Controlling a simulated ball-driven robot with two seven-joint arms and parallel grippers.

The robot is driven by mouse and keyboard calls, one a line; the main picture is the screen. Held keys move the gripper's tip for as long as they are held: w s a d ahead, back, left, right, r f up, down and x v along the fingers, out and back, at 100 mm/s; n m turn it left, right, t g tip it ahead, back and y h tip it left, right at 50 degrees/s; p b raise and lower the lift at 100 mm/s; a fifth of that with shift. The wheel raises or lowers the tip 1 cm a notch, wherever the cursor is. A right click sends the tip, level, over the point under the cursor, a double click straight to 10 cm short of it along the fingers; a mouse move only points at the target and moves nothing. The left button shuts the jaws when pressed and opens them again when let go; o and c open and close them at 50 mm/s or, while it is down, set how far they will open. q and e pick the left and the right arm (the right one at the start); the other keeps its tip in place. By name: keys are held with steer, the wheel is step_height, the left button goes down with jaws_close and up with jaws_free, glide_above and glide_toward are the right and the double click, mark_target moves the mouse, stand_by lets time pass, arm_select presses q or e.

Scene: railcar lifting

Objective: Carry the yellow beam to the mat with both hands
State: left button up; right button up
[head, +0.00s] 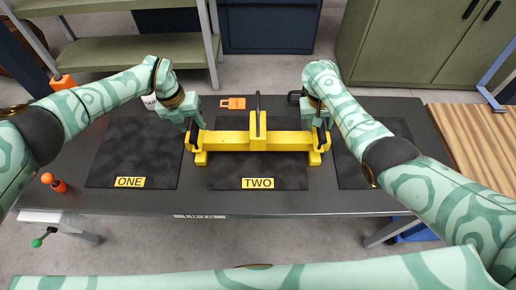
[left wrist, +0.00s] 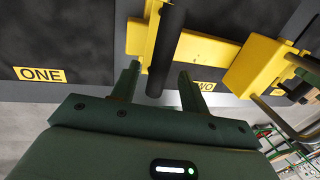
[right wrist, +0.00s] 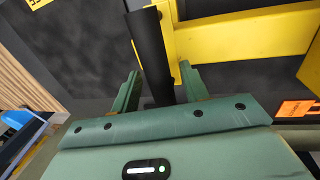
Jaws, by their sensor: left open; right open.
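The yellow beam (head: 230,141) lies across the mat marked TWO (head: 258,176), with a black upright handle at each end. My left gripper (head: 194,120) is at the beam's left end. In the left wrist view its open fingers (left wrist: 161,82) stand on either side of a black handle (left wrist: 166,45). My right gripper (head: 319,117) is at the right end. In the right wrist view its open fingers (right wrist: 158,85) stand on either side of the other black handle (right wrist: 150,50). I cannot tell whether the fingers touch the handles.
The mat marked ONE (head: 128,155) is bare to the left. A third dark mat (head: 358,172) lies on the right, partly hidden by my right arm. An orange tag (head: 233,103) lies behind the beam. A wooden surface (head: 474,135) stands at the right.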

steer(key=shift+a+r, duration=0.1)
steer(key=shift+r, duration=0.1)
arm_select(q)
step_height(320, 180, up, 9)
steer(key=a, duration=0.1)
steer(key=shift+a+f, duration=0.2)
steer(key=shift+a, duration=0.2)
arm_select(e)
step_height(320, 180, up, 11)
steer(key=a, duration=0.2)
steer(key=shift+r, duration=0.2)
arm_select(q)
steer(key=shift+f, duration=0.1)
arm_select(e)
steer(key=shift+a+f, duration=0.1)
